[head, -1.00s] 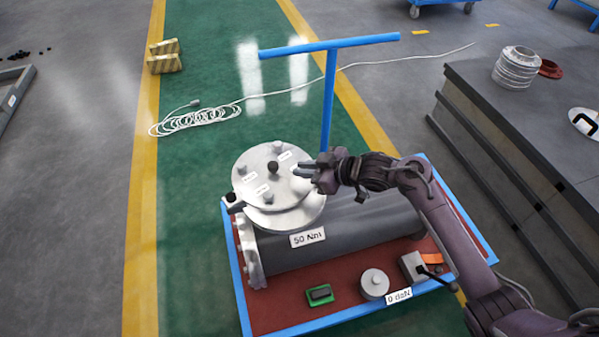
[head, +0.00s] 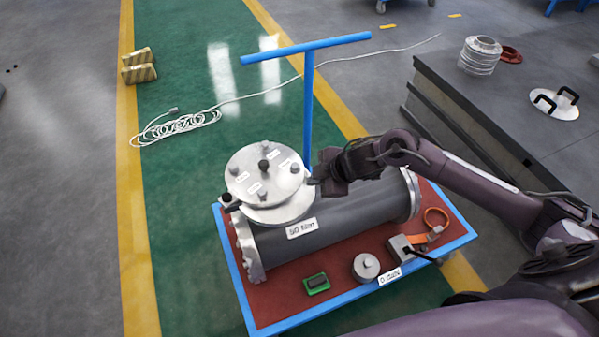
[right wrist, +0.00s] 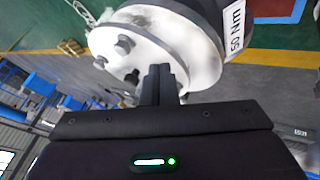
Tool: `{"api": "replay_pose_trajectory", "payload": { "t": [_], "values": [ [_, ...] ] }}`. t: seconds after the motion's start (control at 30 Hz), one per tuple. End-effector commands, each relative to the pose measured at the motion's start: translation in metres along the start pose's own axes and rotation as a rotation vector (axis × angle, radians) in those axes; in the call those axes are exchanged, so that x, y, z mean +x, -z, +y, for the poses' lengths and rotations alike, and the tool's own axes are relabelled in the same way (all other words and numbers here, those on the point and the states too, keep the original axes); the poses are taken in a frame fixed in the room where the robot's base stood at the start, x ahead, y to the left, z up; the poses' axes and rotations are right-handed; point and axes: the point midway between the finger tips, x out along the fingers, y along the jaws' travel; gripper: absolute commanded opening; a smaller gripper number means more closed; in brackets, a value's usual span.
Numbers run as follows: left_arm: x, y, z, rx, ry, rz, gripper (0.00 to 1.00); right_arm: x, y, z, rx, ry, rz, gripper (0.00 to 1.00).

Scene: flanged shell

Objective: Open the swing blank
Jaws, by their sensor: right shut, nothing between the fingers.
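The swing blank (head: 259,178) is a round pale metal disc with a dark central knob, several bolts and small white labels. It lies over the flange (head: 285,213) on top of the dark grey cylindrical shell (head: 345,222). A dark hinge-like block (head: 229,201) sits at its left edge. My right gripper (head: 314,182) is shut and empty at the disc's right edge. In the right wrist view its dark fingers (right wrist: 160,75) overlap the rim of the blank (right wrist: 130,55). I cannot tell whether they touch it. My left gripper is not in view.
The shell rests on a red-topped cart (head: 275,300) with a blue frame and tall T-handle (head: 308,110). A green-cased device (head: 316,283), metal weight (head: 366,267) and grey box with orange strap (head: 403,248) lie in front. A dark platform (head: 480,130) stands right.

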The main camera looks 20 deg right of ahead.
Motion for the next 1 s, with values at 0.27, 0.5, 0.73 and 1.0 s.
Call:
{"api": "replay_pose_trajectory", "payload": {
  "t": [0.27,0.5,0.73,1.0],
  "values": [
    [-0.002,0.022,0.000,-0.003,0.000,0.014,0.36,0.052,0.001,0.011,0.002,-0.006,0.001,0.00],
    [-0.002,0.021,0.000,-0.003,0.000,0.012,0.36,0.064,0.001,0.032,0.000,-0.001,0.001,0.00],
    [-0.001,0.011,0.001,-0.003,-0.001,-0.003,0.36,0.066,0.000,0.036,-0.001,0.000,0.000,0.00],
    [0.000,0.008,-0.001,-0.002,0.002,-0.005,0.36,0.066,0.000,0.036,-0.002,0.001,0.002,0.00]
  ]
}}
